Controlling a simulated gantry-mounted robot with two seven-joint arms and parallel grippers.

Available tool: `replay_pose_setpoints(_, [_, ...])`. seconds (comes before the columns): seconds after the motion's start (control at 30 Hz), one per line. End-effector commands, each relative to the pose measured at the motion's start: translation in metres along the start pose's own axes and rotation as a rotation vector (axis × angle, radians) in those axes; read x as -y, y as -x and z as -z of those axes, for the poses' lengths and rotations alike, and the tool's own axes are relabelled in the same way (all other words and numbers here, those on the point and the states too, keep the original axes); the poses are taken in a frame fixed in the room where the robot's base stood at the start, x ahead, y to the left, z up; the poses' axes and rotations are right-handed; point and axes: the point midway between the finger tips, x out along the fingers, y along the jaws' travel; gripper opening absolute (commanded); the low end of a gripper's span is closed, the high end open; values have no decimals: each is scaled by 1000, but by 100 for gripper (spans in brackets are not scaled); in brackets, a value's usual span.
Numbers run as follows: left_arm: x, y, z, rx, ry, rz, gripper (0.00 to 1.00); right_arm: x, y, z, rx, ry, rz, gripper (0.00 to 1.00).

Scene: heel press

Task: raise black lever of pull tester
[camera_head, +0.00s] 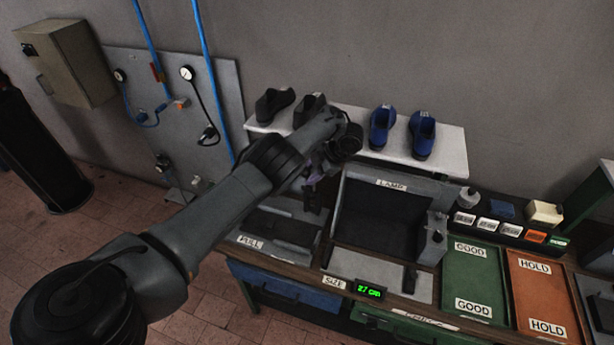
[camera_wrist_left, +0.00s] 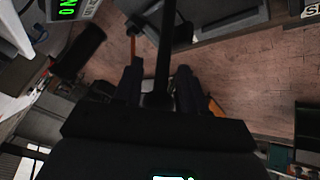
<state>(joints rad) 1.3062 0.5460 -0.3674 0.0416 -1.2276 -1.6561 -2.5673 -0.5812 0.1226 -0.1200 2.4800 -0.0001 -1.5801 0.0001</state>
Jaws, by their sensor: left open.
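The pull tester (camera_head: 283,229) is a dark grey unit with a PULL label at its front, on the left part of the bench in the head view. My left gripper (camera_head: 313,196) is over its back right part, beside the lamp box. In the left wrist view my left gripper (camera_wrist_left: 158,88) is open, with its two dark fingers apart. A long black bar, which looks like the black lever (camera_wrist_left: 166,45), runs from the top down between the fingers. I cannot tell whether either finger touches it. In the head view the lever is not clear behind the gripper. My right gripper is not in view.
The lamp box (camera_head: 385,218) stands close to the right of my left gripper. A white shelf (camera_head: 447,141) with dark and blue shoes is behind. The green GOOD tray (camera_head: 473,281) and orange HOLD tray (camera_head: 541,292) lie at the right. A size display (camera_head: 370,291) sits at the front.

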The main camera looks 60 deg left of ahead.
Motion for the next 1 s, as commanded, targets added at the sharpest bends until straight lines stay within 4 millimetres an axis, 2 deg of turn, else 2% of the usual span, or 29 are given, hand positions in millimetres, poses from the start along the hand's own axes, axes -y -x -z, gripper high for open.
replay_pose_setpoints(0.3, [0,55,0,3,0,0,41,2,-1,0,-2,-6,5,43])
replay_pose_setpoints(0.5, [0,78,0,1,0,-1,41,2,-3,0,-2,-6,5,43])
replay_pose_setpoints(0.7, [0,86,1,0,1,0,41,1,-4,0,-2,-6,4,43])
replay_pose_setpoints(1.0, [-1,86,1,0,0,0,41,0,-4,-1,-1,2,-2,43])
